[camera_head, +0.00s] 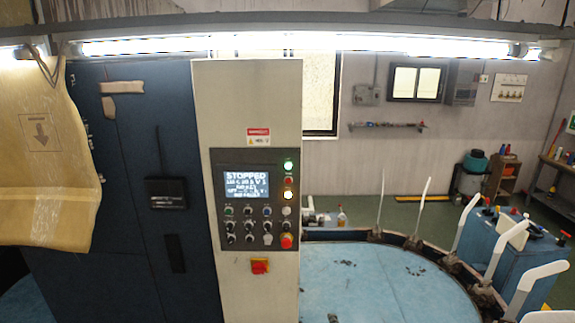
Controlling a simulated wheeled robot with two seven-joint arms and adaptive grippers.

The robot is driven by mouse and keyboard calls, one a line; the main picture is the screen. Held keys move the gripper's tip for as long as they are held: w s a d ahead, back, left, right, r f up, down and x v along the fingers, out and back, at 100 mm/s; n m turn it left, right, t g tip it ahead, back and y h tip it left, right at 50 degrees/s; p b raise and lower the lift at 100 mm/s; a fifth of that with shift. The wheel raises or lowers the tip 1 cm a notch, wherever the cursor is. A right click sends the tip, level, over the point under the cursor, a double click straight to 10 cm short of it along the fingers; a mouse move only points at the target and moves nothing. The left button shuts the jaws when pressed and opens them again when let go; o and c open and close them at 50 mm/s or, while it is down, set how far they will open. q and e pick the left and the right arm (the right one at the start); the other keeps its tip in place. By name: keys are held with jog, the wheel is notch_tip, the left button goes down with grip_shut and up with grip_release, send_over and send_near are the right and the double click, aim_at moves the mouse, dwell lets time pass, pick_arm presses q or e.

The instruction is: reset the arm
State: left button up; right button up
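Neither of my grippers nor my arms shows in the head view. A tall dark blue machine cabinet (130,190) with a cream control column (250,110) stands close in front of me. Its control panel (258,200) has a lit screen (246,185) reading "STOPPED", with lit green and amber lamps above rows of knobs and a red button (286,241). A round light-blue table (380,285) lies to the right of the column. Several upright white sock-board forms (468,222) stand around its rim, and they look bare.
A tan cardboard sheet (42,150) hangs at the left in front of the cabinet. A lit tube lamp (300,45) runs across the top. A blue cart (505,250) with items stands beyond the table at right. Green floor (350,209) shows behind.

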jog(key=s+d+f+m+g, duration=0.5)
jog(key=s+d+f+m, duration=0.55)
jog(key=s+f, duration=0.6)
jog(key=s+d+f+m+g, duration=0.25)
jog(key=s+d, duration=0.35)
jog(key=s, duration=0.5)
jog(key=s+d+f+m+g, duration=0.1)
jog(key=s+d+f+m, duration=0.3)
jog(key=s, duration=0.7)
notch_tip(320, 180, down, 36)
jog(key=s+g+b, duration=0.1)
jog(key=b, duration=0.6)
jog(key=s+f+g+b, duration=0.1)
jog(key=s+f+b, duration=0.2)
jog(key=s+f, duration=0.7)
jog(key=s+f+n+b, duration=0.1)
jog(key=s+f+b, duration=0.2)
jog(key=s+f, duration=0.7)
notch_tip(320, 180, down, 5)
jog(key=shift+a+r+g+y+b, duration=0.1)
jog(key=shift+a+g+y+b, duration=0.05)
jog(key=shift+g+y+b, duration=0.2)
